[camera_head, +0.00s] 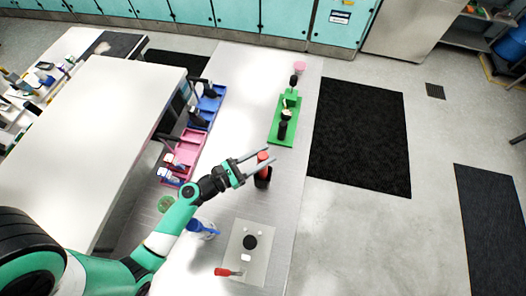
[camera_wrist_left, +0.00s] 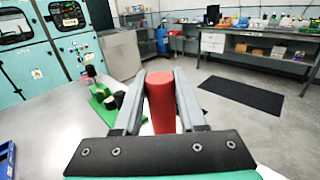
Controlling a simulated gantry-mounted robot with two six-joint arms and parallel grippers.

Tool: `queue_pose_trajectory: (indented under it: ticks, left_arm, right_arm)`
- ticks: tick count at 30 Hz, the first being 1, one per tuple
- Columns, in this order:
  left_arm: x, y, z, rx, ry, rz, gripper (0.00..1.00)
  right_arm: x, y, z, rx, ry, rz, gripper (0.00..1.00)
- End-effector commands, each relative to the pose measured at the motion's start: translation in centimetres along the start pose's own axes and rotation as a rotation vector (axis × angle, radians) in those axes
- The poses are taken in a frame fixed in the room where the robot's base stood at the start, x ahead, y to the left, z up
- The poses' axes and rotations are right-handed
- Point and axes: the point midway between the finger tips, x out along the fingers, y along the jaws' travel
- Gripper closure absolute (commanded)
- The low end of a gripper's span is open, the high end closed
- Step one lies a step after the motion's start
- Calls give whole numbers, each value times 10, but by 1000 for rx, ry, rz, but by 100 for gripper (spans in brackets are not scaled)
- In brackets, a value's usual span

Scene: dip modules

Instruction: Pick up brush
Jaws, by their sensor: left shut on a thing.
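A red cylindrical handle, apparently the brush (camera_head: 262,157), stands upright over the steel table with a black part (camera_head: 263,177) below it. I cannot tell whether that black part belongs to it or is a holder. My left gripper (camera_head: 257,159) is shut on the red handle, with one finger on each side. In the left wrist view the brush (camera_wrist_left: 161,102) fills the space between the fingers of the left gripper (camera_wrist_left: 160,95); its lower end is hidden by the gripper body. My right gripper is not in view.
A green tray (camera_head: 275,134) with dark objects lies farther back, near a pink cup (camera_head: 300,66). Blue (camera_head: 216,103) and pink (camera_head: 192,142) bins line the left. In front are a grey mat (camera_head: 259,271), a red-handled tool (camera_head: 224,271) and a blue-topped bottle (camera_head: 200,227).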

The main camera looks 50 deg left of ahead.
Motion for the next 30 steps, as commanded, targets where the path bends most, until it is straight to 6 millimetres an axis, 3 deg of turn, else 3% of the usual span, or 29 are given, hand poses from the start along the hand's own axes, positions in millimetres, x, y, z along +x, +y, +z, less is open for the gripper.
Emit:
queue_pose_trajectory:
  ticks: [8, 24, 30]
  left_arm:
    - [0, 0, 23, 3, -2, 0, 100]
    - [0, 0, 147, 2, -3, 0, 100]
    - [0, 0, 176, 1, -1, -1, 100]
  right_arm:
    - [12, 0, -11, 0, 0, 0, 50]
    - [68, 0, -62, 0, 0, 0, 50]
    - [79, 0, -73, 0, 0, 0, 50]
